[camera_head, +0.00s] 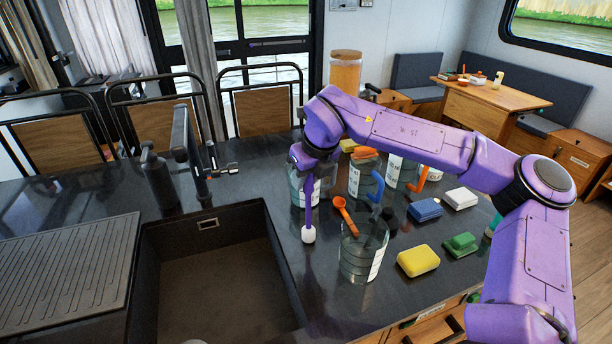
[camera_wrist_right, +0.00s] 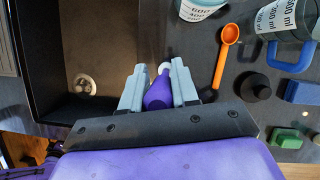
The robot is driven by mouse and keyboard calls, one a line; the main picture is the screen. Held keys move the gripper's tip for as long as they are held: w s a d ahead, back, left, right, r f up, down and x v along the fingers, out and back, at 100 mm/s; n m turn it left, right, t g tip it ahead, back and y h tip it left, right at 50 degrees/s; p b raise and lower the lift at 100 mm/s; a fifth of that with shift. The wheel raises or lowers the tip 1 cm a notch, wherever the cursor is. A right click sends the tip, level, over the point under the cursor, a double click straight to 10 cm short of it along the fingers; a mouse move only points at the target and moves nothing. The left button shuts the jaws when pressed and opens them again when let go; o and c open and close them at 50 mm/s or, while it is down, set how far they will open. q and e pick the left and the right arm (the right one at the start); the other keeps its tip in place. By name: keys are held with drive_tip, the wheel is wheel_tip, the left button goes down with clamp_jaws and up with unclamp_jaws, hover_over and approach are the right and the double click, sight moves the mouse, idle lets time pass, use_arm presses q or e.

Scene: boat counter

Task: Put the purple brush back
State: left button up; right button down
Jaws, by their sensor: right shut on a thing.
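The purple brush (camera_head: 309,208) hangs upright, white head down, from my right gripper (camera_head: 315,165) above the counter just right of the sink. My right gripper is shut on its handle. In the right wrist view the purple handle (camera_wrist_right: 158,92) sits between the two grey fingers (camera_wrist_right: 158,88), with the white head partly hidden beyond it. A clear jar (camera_head: 362,257) stands near the front, to the right of the brush. Another clear jar (camera_head: 296,188) is behind the brush, partly hidden. My left gripper is not in view.
The sink (camera_head: 215,262) opens to the left, with a black faucet (camera_head: 188,145). An orange spoon (camera_head: 346,214) is by the front jar. A yellow sponge (camera_head: 418,260), green brush (camera_head: 461,245) and blue block (camera_head: 426,208) lie to the right. More jars stand behind.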

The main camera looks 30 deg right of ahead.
drive_tip(key=shift+s+f, duration=0.1)
drive_tip(key=shift+s, duration=0.1)
drive_tip(key=c, duration=1.1)
unclamp_jaws()
drive_tip(key=shift+o, duration=1.3)
drive_tip(key=shift+w, duration=0.15)
drive_tip(key=shift+w+f, duration=0.1)
drive_tip(key=shift+s+r, duration=0.2)
drive_tip(key=shift+r, duration=0.3)
drive_tip(key=b+v, duration=0.1)
drive_tip(key=v, duration=1)
drive_tip(key=shift+r+b, duration=0.25)
drive_tip(key=shift+b, duration=0.05)
drive_tip(key=shift+s, duration=0.1)
